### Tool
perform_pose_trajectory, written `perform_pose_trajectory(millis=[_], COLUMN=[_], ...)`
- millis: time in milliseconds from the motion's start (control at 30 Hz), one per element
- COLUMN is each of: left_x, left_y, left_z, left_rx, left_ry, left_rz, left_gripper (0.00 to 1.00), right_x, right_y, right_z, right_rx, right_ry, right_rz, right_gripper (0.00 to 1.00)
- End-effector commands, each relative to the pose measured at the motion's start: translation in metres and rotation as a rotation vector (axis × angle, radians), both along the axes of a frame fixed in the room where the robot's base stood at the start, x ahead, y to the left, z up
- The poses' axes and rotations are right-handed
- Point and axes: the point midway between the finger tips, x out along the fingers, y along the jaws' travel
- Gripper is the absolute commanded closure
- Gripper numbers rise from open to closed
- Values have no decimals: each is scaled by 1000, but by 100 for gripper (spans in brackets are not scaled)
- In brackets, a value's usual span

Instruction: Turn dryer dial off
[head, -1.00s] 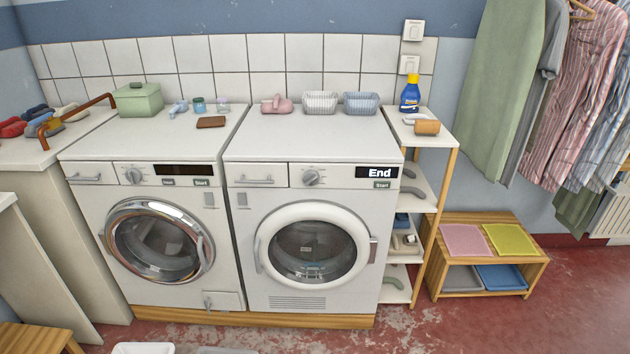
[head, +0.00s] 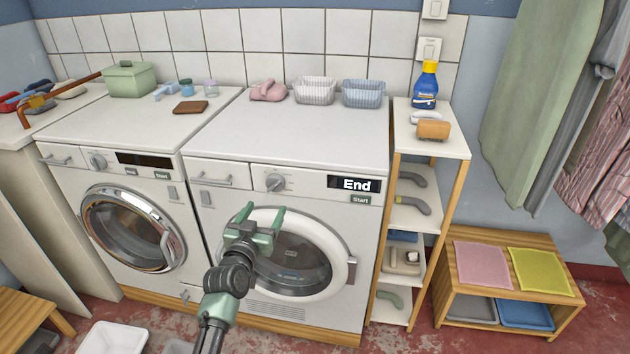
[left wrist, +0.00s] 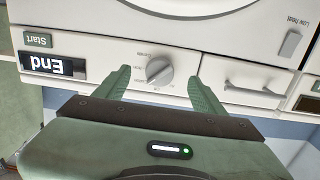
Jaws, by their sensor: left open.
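The dryer (head: 290,140) is the right-hand white machine, its display (head: 354,184) reading "End". Its round grey dial (head: 274,182) sits on the front panel between the drawer handle and the display. My left gripper (head: 262,213) is open and empty, in front of the dryer just below the dial in the head view. In the left wrist view, which is upside down, the dial (left wrist: 159,71) appears between the two green fingertips (left wrist: 158,82). I cannot tell whether they touch it. The dial's markings are too small to read surely. My right gripper is not in view.
The washer (head: 110,160) stands to the left, with its own dial. A narrow shelf (head: 450,143) with a blue bottle (head: 426,86) stands right of the dryer. A white basin (head: 112,338) lies on the floor at the left front.

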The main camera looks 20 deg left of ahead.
Motion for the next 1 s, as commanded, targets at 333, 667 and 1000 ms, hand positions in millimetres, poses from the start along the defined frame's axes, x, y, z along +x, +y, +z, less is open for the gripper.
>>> perform_pose_trajectory(millis=[333,667,1000], left_x=[33,72,75], left_y=[15,24,24], left_z=[22,21,20], left_rx=[7,7,7], left_ry=[-42,-39,-38], left_rz=[12,11,11], left_gripper=[30,30,36], right_x=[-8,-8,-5], right_y=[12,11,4], right_z=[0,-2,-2], right_rx=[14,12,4], right_ry=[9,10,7], right_rz=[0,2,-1], right_gripper=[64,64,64])
